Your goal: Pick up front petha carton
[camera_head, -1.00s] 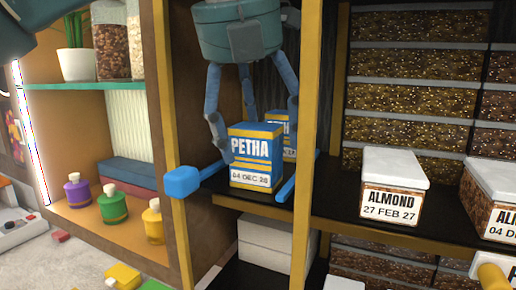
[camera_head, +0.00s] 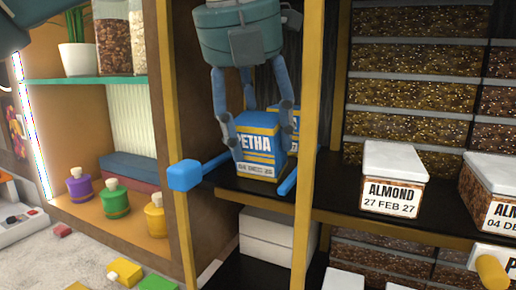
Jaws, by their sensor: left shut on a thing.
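The front petha carton (camera_head: 258,160) is a blue, yellow and white box marked PETHA. It stands on the dark shelf (camera_head: 229,189) inside the left bay, slightly turned. My left gripper (camera_head: 256,140) comes down from above and is shut on this carton, one finger at its left side and one at its right. A second petha carton (camera_head: 284,112) stands behind it, mostly hidden. My right gripper does not show.
A yellow post (camera_head: 311,90) stands close to the right of the gripper. A blue-ended bar (camera_head: 184,175) is at the bay's left front. Almond boxes (camera_head: 393,180) sit on the shelf to the right. Bottles (camera_head: 115,200) stand at the left.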

